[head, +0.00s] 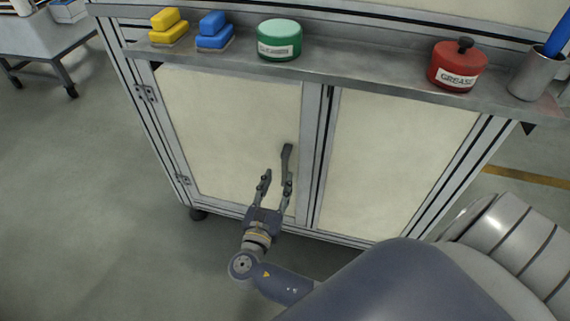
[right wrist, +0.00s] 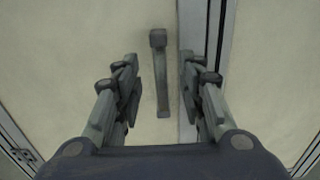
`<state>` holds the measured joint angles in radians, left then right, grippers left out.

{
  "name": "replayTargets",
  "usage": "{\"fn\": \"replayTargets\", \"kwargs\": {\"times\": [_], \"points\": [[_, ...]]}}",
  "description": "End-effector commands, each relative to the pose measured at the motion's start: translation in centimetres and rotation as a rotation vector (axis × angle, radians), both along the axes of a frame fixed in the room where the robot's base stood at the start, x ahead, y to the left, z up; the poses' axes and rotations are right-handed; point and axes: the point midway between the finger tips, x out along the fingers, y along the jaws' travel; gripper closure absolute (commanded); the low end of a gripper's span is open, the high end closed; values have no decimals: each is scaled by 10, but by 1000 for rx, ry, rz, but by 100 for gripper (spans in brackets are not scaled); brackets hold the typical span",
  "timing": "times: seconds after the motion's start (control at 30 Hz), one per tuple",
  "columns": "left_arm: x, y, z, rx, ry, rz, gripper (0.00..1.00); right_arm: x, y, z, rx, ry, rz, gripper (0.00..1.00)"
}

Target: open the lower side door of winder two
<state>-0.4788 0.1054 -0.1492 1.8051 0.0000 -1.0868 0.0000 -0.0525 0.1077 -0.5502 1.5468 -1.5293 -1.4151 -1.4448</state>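The lower side door (head: 225,125) is a cream panel in a grey metal frame, hinged at its left edge, and it looks shut. Its dark grey upright handle (head: 287,162) is near the door's right edge. My right gripper (head: 276,180) is open and empty in front of the handle's lower part. In the right wrist view the handle (right wrist: 160,75) stands between the two spread fingers (right wrist: 164,75), and neither finger visibly touches it. My left gripper is not in view.
A second cream panel (head: 395,160) is right of the door.

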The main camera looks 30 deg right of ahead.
Motion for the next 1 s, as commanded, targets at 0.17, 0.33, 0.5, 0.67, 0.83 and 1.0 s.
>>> {"fn": "replayTargets", "kwargs": {"times": [0.17, 0.33, 0.5, 0.67, 0.83, 1.0], "points": [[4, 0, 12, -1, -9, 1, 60, 24, -28, -1, -2, -1, 0, 63], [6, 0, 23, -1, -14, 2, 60, 41, -48, -2, 0, 1, 1, 63], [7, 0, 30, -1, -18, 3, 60, 50, -59, -1, 2, 1, 1, 63], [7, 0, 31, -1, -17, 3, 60, 52, -61, -1, 4, 2, 2, 63], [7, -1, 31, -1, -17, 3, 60, 52, -61, -1, 4, 2, 1, 66], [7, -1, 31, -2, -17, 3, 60, 52, -61, -1, 4, 2, 1, 100]]}}
